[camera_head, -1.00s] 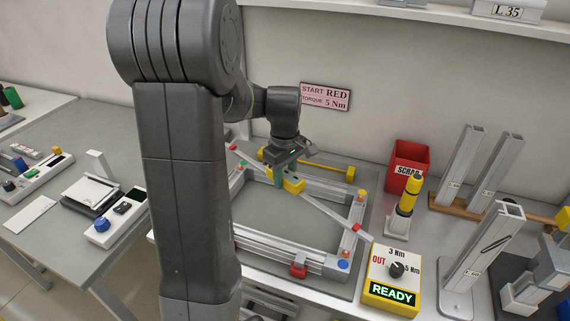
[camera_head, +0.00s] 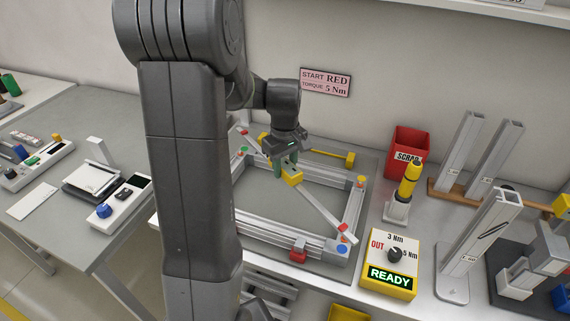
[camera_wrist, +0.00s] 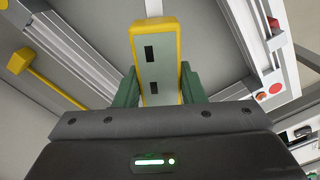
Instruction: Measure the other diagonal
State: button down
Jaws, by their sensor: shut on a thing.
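The measuring bar is a long pale bar (camera_head: 318,208) with a yellow block (camera_head: 293,178) at its middle and red marks near its ends. My gripper (camera_head: 286,166), with green fingers, is shut on the yellow block. In the wrist view the block (camera_wrist: 161,62) is a pale slab with yellow edges between the fingers.
A yellow-ended rod (camera_head: 333,155) lies behind the frame. A torque box (camera_head: 390,266) reading READY, a yellow-topped tool (camera_head: 408,186) and a red SCRAP bin (camera_head: 410,150) stand to the right. A red clamp (camera_head: 299,255) sits on the front rail.

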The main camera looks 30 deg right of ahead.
jog(key=shift+f+b, duration=1.7)
jog(key=shift+f, duration=1.05)
jog(key=c, duration=0.8)
grip_release()
jog(key=shift+c, duration=0.2)
notch_tip(320, 180, up, 14)
jog(key=shift+f, duration=0.1)
